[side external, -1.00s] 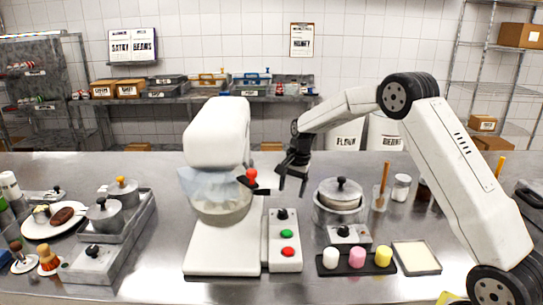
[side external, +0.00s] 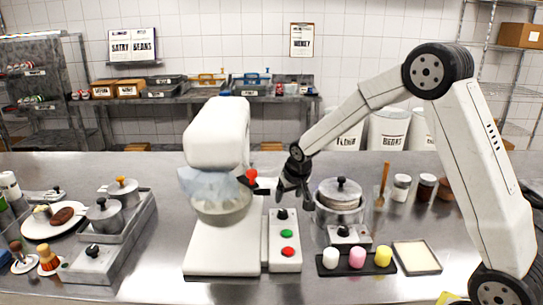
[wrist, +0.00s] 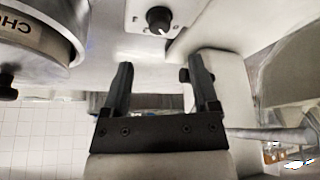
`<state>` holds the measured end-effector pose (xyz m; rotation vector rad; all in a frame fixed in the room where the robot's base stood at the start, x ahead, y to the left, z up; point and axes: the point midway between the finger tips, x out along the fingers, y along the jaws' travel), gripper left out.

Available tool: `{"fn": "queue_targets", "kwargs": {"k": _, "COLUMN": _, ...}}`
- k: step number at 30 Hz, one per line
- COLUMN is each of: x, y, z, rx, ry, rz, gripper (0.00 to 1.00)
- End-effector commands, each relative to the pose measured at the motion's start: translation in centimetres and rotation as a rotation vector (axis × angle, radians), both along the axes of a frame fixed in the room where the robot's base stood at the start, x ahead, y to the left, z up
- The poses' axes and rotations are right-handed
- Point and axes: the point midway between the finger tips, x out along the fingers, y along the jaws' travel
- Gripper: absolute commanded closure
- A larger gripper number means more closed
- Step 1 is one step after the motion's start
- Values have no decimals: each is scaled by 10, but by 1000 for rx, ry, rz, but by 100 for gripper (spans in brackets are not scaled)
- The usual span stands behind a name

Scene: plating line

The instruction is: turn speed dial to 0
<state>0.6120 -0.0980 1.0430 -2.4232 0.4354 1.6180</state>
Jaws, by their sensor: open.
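The speed dial (side external: 282,214) is a black knob at the top of a white control panel (side external: 275,256), above a green button (side external: 287,234) and a red button (side external: 287,251). The panel stands against the right side of the white mixer (side external: 217,135). My gripper (side external: 290,196) is open and empty, just above the dial. In the wrist view the dial (wrist: 158,20) lies beyond the fingertips of my gripper (wrist: 160,64), roughly in line with the gap between them and apart from them. The dial's pointer setting is too small to read.
A red-knobbed lever (side external: 251,174) juts from the mixer close to my gripper's left. A lidded pot (side external: 340,195) on a burner with its own black knob (side external: 344,231) stands close on the right. A black tray (side external: 327,270) of coloured pieces lies in front.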

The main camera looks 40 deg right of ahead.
Motion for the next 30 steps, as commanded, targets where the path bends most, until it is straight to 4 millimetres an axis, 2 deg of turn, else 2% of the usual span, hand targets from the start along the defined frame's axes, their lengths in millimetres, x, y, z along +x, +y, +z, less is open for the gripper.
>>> {"fn": "queue_targets", "kwargs": {"k": 8, "x": 7, "y": -3, "z": -17, "rx": 0, "ry": 1, "rz": -2, "gripper": 23}}
{"fn": "queue_targets", "kwargs": {"k": 21, "x": 23, "y": -9, "z": -58, "rx": -1, "ry": 0, "rz": -4, "gripper": 23}}
{"fn": "queue_targets", "kwargs": {"k": 30, "x": 27, "y": -11, "z": -69, "rx": -1, "ry": -1, "rz": -4, "gripper": 23}}
